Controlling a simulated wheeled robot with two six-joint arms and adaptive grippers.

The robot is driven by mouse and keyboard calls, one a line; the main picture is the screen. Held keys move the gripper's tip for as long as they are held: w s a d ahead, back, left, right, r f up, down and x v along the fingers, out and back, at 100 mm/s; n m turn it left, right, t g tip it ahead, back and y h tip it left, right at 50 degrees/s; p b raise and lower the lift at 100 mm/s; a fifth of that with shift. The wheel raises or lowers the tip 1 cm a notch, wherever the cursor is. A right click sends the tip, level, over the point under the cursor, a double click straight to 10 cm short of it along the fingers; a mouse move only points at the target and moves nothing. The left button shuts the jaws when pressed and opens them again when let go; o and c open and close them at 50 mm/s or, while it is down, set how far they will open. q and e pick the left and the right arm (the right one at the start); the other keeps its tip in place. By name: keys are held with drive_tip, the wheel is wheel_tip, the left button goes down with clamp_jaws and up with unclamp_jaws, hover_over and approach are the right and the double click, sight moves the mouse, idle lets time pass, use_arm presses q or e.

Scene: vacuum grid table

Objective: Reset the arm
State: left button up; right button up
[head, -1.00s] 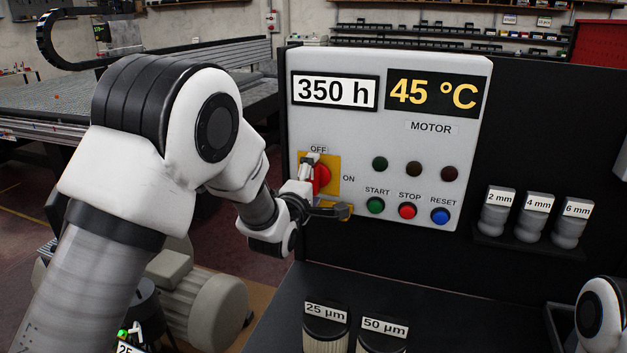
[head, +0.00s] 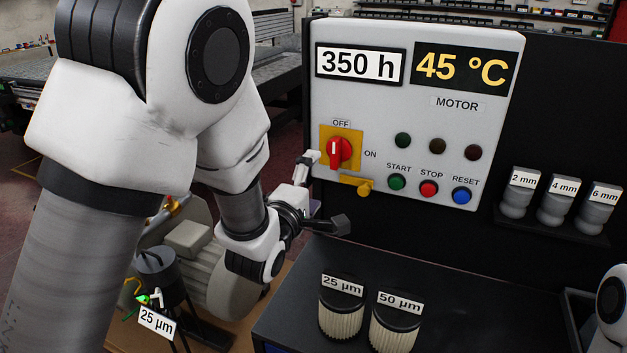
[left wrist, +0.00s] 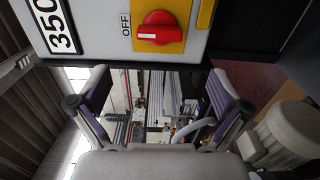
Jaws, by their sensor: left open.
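My left gripper (head: 326,192) is open and empty, just off the lower left edge of the white control panel (head: 490,110). In the left wrist view its two fingers (left wrist: 160,95) stand wide apart with nothing between them. The red rotary switch (head: 340,152) on its yellow plate is in front of the gripper, with its handle pointing up toward OFF. It also shows in the left wrist view (left wrist: 160,32), apart from the fingers. A yellow latch-like piece (head: 357,186) sits under the switch. My right gripper is not in view; only part of that arm shows at the right edge.
Two filters, 25 µm (head: 341,308) and 50 µm (head: 396,325), stand on the dark bench (head: 300,295) below the panel. Several labelled nozzles (head: 560,205) stand on a shelf at the right. A pump motor (head: 215,265) and another 25 µm filter unit (head: 160,280) are at the lower left.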

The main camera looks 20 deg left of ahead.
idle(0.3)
use_arm(q)
drive_tip(key=s+a+f+m+g, duration=0.1)
drive_tip(key=s+f+m+g, duration=0.2)
drive_tip(key=f, duration=0.6)
drive_tip(key=s+a+f+m+g, duration=0.1)
drive_tip(key=s+f+m+g, duration=0.1)
drive_tip(key=f, duration=0.8)
drive_tip(key=s+a+f+m+g, duration=0.1)
drive_tip(key=s+f+m+g, duration=0.2)
drive_tip(key=s+f, duration=0.3)
wheel_tip(320, 180, down, 4)
drive_tip(key=shift+s+f+m+g+y, duration=0.15)
drive_tip(key=shift+m+g+y, duration=0.2)
drive_tip(key=shift+g, duration=0.35)
drive_tip(key=s+f+m+g, duration=0.4)
drive_tip(key=s+f, duration=0.3)
drive_tip(key=s, duration=0.4)
drive_tip(key=s+f+m+g, duration=0.4)
drive_tip(key=s+f, duration=0.3)
drive_tip(key=s, duration=0.5)
drive_tip(key=shift+s+a+m+g, duration=0.15)
drive_tip(key=shift+a+m+g, duration=0.2)
drive_tip(key=shift+a+g, duration=0.1)
drive_tip(key=shift+f, duration=0.1)
